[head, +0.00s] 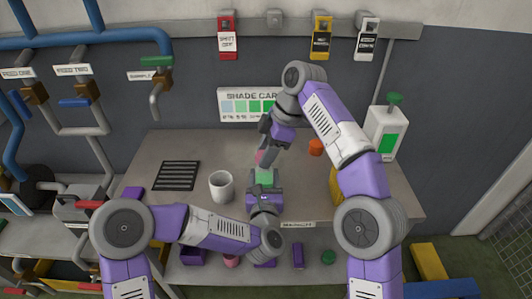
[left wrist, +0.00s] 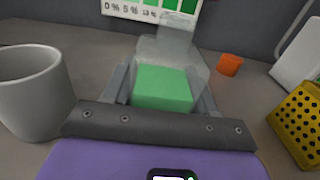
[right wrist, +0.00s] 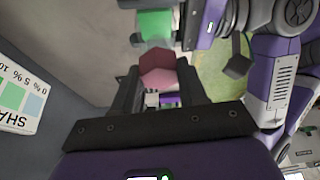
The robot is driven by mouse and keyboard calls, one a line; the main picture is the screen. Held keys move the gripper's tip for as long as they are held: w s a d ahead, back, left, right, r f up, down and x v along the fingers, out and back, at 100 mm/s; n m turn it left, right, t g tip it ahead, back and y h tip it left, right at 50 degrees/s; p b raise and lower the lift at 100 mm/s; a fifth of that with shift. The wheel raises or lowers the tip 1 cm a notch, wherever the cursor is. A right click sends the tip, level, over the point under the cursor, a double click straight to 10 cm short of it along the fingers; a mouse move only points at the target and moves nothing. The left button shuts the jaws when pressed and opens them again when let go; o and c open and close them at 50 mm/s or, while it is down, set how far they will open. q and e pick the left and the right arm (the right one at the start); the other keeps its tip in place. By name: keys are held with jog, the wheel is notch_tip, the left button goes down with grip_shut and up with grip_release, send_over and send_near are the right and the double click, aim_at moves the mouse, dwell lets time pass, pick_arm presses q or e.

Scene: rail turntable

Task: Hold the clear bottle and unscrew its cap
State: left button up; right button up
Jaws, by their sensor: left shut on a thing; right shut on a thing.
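The clear bottle (head: 264,175) has green contents in its lower part and stands upright over the bench in the head view. My left gripper (left wrist: 162,95) is shut on its body; the clear shoulder and neck rise above the fingers in the left wrist view. My right gripper (head: 264,153) comes down from above and is shut on the pinkish-red cap (right wrist: 158,70). In the right wrist view the cap lies in line with the bottle's clear neck. I cannot tell whether the cap touches the neck. The cap is not visible in the left wrist view.
A white mug (head: 222,187) stands left of the bottle, with a dark slotted grate (head: 175,176) beyond it. An orange piece (head: 316,147) and a yellow perforated block (left wrist: 300,122) are to the right. A white dispenser (head: 386,133) stands at the back right.

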pick_arm(q)
jog(key=o, duration=1.6)
jog(key=s, duration=1.2)
